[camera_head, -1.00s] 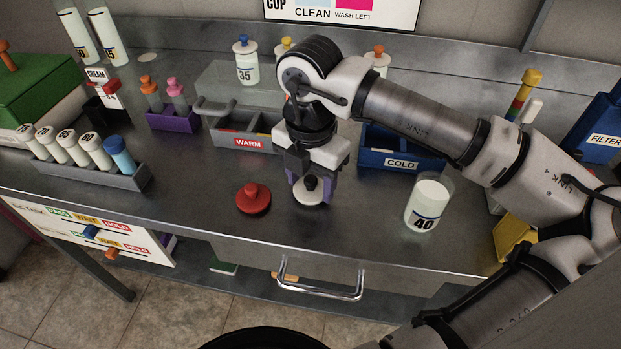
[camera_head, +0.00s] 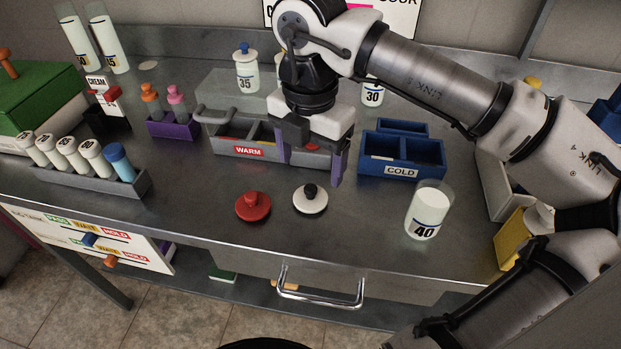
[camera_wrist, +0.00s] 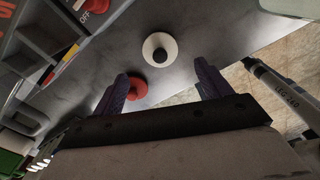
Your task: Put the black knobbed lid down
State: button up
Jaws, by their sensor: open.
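The black knobbed lid (camera_head: 310,199) is a white disc with a black knob. It lies flat on the steel counter, right of the red lid (camera_head: 253,206), with a small gap between them. My gripper (camera_head: 311,172) is open and empty, raised above and behind the lid. In the wrist view the black knobbed lid (camera_wrist: 160,49) lies beyond the spread purple fingers (camera_wrist: 160,85), with nothing between the fingertips. The red lid (camera_wrist: 136,88) shows near the left finger there.
A jar marked 40 (camera_head: 429,210) stands to the right. The blue COLD bin (camera_head: 402,171) and grey WARM bin (camera_head: 238,152) are behind. A rack of tubes (camera_head: 120,183) is at left. The counter's front edge lies close in front of the lids.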

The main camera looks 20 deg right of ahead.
aim_at(310, 188)
jog(key=shift+r, duration=2.6)
